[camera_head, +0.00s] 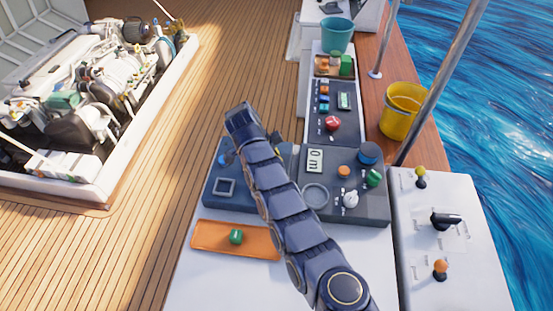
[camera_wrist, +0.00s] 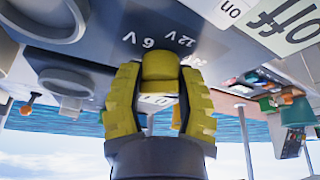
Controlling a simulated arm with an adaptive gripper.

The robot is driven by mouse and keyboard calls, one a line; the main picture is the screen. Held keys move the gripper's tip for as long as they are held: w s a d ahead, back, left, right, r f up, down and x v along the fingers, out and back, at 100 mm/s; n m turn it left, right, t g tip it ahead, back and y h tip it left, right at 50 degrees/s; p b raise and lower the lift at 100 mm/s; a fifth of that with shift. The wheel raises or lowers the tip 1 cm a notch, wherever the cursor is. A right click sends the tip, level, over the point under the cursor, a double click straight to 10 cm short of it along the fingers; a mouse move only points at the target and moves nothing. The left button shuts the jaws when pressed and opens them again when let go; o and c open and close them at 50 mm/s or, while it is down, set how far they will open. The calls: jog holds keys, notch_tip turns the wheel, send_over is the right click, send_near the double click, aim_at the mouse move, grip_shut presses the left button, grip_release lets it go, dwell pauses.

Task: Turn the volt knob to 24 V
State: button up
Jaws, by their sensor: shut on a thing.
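My gripper (camera_wrist: 159,80) has its two yellow fingers closed on either side of a yellow knob (camera_wrist: 158,65) in the wrist view. The knob is on a dark panel face (camera_wrist: 105,22) marked "6 V" and "12 V", so I take it as the volt knob. More marking shows by the right finger but is too small to read. The knob's pointer is not clear, so I cannot tell its setting. In the head view my arm hides the knob and most of the gripper over the dark control panel (camera_head: 225,205).
An orange tray (camera_head: 208,236) holds a green piece (camera_head: 236,237). A switch box (camera_head: 460,275) stands right. A yellow bucket (camera_head: 403,110) stands behind.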

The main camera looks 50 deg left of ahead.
jog(key=shift+s+d+f, duration=0.1)
jog(key=o, duration=1.1)
jog(key=v, duration=1.2)
